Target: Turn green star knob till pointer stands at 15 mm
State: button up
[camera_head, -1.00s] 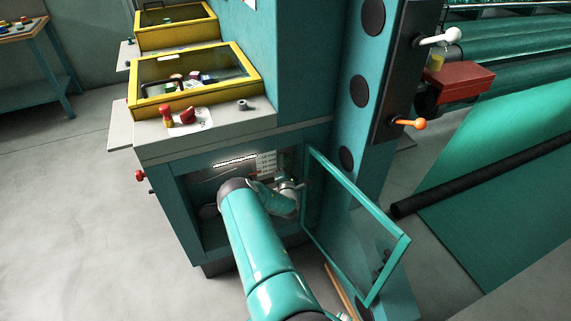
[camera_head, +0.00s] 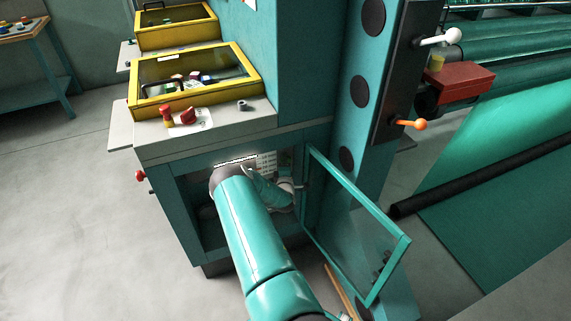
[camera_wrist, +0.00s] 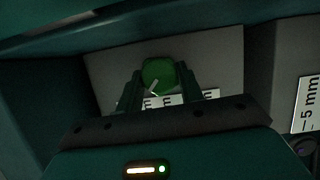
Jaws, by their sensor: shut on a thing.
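The green star knob (camera_wrist: 158,74) shows in the wrist view, in front of a grey panel inside the cabinet. My gripper (camera_wrist: 160,84) has its two dark fingers on either side of the knob and is shut on it. A pale pointer (camera_wrist: 154,88) shows at the knob's lower edge, slanting down to the left. White labels (camera_wrist: 170,100) ending in "mm" lie just below the knob, partly hidden by my gripper; their numbers are covered. In the head view, my arm reaches into the open cabinet (camera_head: 185,215) and hides the knob.
A label reading "5 mm" (camera_wrist: 307,104) is at the right of the wrist view. The open glazed door (camera_head: 355,230) stands close to the right of my arm. The cabinet's walls surround my gripper. Yellow-framed boxes (camera_head: 190,80) sit above.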

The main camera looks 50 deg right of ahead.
jog(key=shift+r+m+g+y, duration=0.2)
jog(key=shift+m+y, duration=0.6)
jog(key=shift+m, duration=0.9)
jog(key=shift+r+m+g+y, duration=0.1)
jog(key=shift+m+g+y, duration=0.2)
jog(key=shift+m+y, duration=0.95)
jog(key=shift+m+h, duration=0.35)
jog(key=shift+m, duration=0.2)
jog(key=o, duration=1)
jog(key=v, duration=1.3)
jog(key=shift+s+a, duration=0.25)
jog(key=shift+s, duration=0.05)
